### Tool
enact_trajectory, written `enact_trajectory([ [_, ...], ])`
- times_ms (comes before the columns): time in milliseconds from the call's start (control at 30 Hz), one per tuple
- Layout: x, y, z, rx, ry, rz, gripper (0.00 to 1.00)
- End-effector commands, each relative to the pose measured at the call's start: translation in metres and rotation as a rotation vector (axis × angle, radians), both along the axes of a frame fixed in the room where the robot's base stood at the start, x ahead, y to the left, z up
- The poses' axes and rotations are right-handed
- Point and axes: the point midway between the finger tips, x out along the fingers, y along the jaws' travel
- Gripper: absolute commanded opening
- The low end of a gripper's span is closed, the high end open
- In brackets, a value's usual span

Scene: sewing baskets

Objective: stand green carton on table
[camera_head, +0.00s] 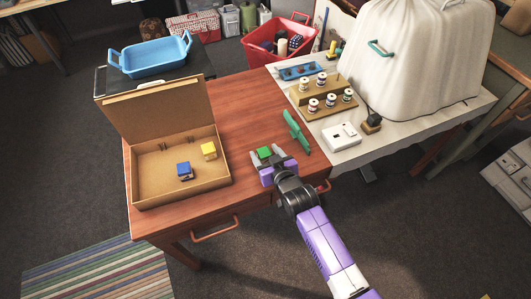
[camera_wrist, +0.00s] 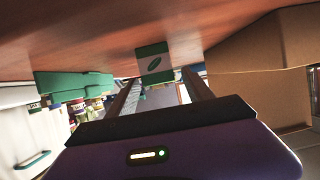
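The green carton (camera_head: 264,152) is on the wooden table, near its front edge, in the head view. In the wrist view the carton (camera_wrist: 155,62) shows a white band with a green leaf mark, against the table top. My gripper (camera_head: 268,157) is low at the table, with its fingers spread on either side of the carton. In the wrist view my gripper (camera_wrist: 160,84) has its fingers apart, with a gap beside the carton at the right; a firm hold is not visible. The wooden table (camera_head: 240,110) is partly hidden by my arm.
An open cardboard box (camera_head: 150,190) with a blue cube (camera_head: 184,171) and a yellow cube (camera_head: 208,150) stands left. A long green object (camera_head: 296,131) lies right of the carton. Spool racks (camera_head: 318,88) and a white device (camera_head: 341,137) occupy the adjoining table. Table behind the carton is clear.

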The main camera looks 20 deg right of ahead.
Motion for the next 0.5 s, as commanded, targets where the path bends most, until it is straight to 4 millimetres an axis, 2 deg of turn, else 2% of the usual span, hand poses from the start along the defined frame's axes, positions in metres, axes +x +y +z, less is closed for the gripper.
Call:
enact_trajectory([
  [367,-0.001,0.000,0.005,0.000,0.000,0.000,0.59],
  [500,-0.019,0.000,0.010,-0.001,0.000,0.000,0.59],
])
